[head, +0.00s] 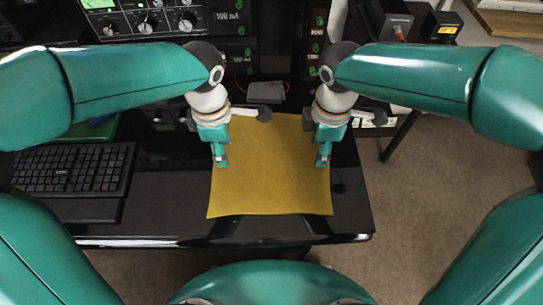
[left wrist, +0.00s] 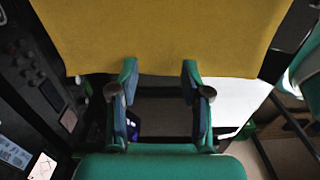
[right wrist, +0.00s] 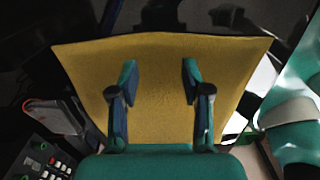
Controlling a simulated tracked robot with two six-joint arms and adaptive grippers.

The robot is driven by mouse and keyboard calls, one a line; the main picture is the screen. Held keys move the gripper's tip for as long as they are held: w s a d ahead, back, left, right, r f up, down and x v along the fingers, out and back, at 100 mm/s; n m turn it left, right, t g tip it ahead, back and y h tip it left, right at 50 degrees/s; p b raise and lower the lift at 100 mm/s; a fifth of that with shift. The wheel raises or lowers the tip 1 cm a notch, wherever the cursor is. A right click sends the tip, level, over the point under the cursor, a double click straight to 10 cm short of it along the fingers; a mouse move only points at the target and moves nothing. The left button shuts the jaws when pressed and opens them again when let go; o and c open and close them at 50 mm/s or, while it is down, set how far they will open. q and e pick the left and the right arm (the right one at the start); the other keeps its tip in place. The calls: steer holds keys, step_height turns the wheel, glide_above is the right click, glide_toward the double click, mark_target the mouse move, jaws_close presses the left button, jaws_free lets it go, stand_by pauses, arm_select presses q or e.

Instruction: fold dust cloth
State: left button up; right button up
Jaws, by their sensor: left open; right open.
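The yellow dust cloth (head: 270,185) lies spread out flat on the black desk in the head view. My left gripper (head: 221,163) points down at the cloth's left side, near its edge. My right gripper (head: 322,163) points down near its right edge. In the left wrist view the open left fingers (left wrist: 160,78) are at one edge of the cloth (left wrist: 160,35), with nothing between them. In the right wrist view the open right fingers (right wrist: 160,78) show against the cloth (right wrist: 155,100). I cannot tell how high the fingertips are above it. My arms hide parts of the cloth's far edge.
A black keyboard (head: 72,170) is on the desk to the left. Instruments with knobs (head: 150,20) stand at the back, with a small grey object (head: 266,92) behind the cloth. The desk's front edge (head: 220,241) is just in front of the cloth.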

arm_select(q)
steer(key=shift+s+f, duration=0.1)
steer(key=shift+f, duration=1.05)
arm_select(e)
steer(key=shift+f, duration=1.15)
steer(key=shift+s, duration=0.1)
arm_select(q)
steer(key=shift+f, duration=0.2)
arm_select(e)
steer(key=shift+f, duration=0.2)
arm_select(q)
steer(key=c, duration=0.6)
arm_select(e)
steer(key=c, duration=0.6)
arm_select(q)
jaws_close()
arm_select(e)
jaws_close()
arm_select(q)
steer(key=shift+s+f, duration=0.1)
arm_select(e)
steer(key=shift+s, duration=0.1)
